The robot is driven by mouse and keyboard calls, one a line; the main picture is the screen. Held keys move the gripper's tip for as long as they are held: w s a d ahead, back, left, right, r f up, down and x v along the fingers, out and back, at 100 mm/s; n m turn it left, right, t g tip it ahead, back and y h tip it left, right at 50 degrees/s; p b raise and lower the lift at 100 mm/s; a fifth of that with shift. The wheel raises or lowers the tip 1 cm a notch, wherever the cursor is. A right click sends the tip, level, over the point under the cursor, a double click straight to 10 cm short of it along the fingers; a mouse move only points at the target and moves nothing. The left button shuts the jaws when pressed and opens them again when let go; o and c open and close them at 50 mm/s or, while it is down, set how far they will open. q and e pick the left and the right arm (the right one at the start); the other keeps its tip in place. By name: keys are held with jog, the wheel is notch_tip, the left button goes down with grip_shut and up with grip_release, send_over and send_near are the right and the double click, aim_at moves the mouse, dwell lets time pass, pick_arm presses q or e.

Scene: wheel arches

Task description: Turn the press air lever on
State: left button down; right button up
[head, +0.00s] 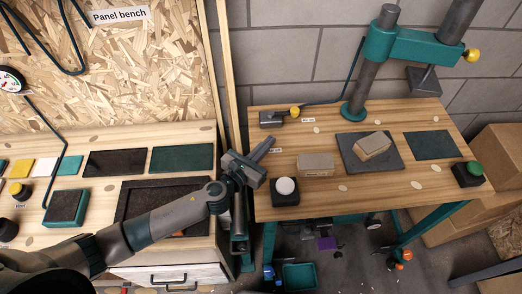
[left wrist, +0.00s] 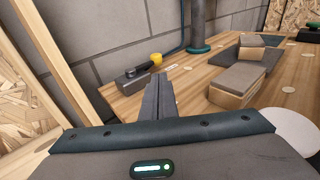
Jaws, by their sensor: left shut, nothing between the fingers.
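The press air lever has a yellow knob (head: 294,111) and sits on a dark valve block (head: 271,119) at the back left corner of the right-hand table. In the left wrist view the yellow knob (left wrist: 156,58) and the block (left wrist: 131,77) show just beyond my fingers. My left gripper (head: 266,146) is shut and empty over the table's left edge, in front of the valve block and apart from it. Its fingers (left wrist: 160,94) point toward the lever in the left wrist view. My right gripper is not in view.
The table (head: 390,195) holds a white-topped button (head: 285,188), a wood-and-grey block (head: 316,164), another block on a dark plate (head: 350,155), and a green button (head: 474,168). A green press column (head: 357,95) rises behind. A wooden post (head: 232,70) stands left of the table.

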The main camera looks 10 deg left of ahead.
pick_arm(q)
jog(key=shift+v, duration=1.65)
jog(key=shift+s, duration=0.1)
